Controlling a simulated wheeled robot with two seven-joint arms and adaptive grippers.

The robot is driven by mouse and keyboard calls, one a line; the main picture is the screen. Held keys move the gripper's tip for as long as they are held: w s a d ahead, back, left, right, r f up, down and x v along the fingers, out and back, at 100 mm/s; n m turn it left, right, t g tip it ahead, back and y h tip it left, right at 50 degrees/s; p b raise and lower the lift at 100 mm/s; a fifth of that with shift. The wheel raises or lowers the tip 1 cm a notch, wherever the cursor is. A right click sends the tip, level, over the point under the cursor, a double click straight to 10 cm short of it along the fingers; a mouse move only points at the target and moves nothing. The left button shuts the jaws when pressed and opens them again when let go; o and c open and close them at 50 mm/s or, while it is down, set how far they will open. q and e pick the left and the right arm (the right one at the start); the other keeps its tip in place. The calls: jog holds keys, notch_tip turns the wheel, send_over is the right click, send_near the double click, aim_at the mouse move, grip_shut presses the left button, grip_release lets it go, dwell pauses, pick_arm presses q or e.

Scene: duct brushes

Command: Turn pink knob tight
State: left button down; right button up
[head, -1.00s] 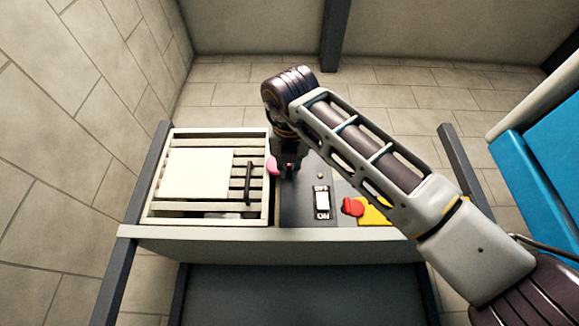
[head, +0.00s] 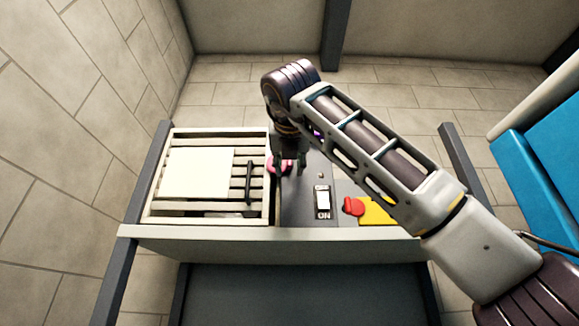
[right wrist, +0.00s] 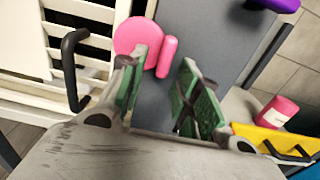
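The pink knob (head: 272,167) sits on the dark grey panel beside the slatted white cover, partly hidden by my gripper in the head view. In the right wrist view the pink knob (right wrist: 135,36) shows as a round disc with a separate-looking pink bar at its right. My right gripper (head: 290,165) reaches down over the panel at the knob. My left gripper is not in view.
A slatted cover with a black handle (head: 250,183) lies left of the knob. A purple part (right wrist: 275,4) shows beyond the panel.

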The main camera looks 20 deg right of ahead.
jog(key=v, duration=1.1)
jog(key=shift+w, duration=0.1)
dwell(0.5)
